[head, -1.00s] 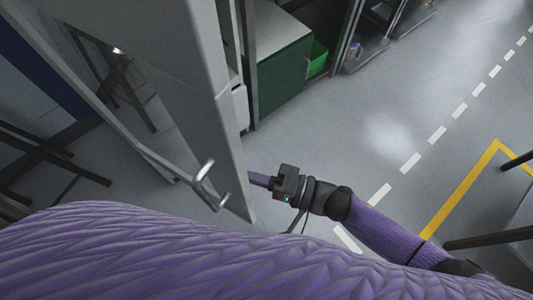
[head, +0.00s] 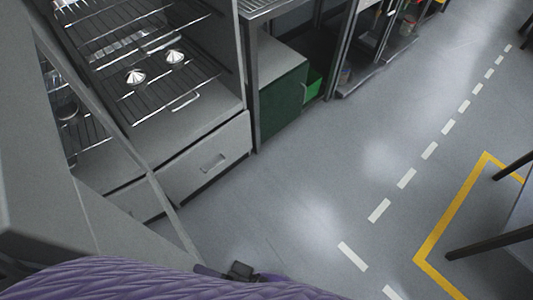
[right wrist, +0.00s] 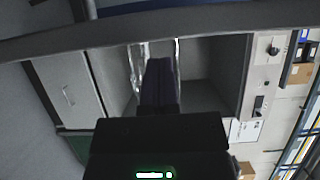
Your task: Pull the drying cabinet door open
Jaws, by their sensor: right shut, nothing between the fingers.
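The drying cabinet stands open at the left in the head view, its wire racks (head: 150,95) exposed. Its grey framed door (head: 30,165) is swung out towards me along the left edge; the handle is not seen there. My right gripper (head: 208,271) is low in the head view, partly hidden by my own purple arm, near the door's lower end. In the right wrist view my right gripper (right wrist: 160,65) is shut and empty, pointing at a grey bar that looks like the door frame (right wrist: 190,25). I cannot tell whether they touch. My left gripper is not seen.
A closed drawer (head: 205,160) is below the racks. A dark green cabinet (head: 283,100) stands beside the drying cabinet. The grey floor is clear up to the dashed white line; a yellow marking (head: 452,205) and dark legs are at the right.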

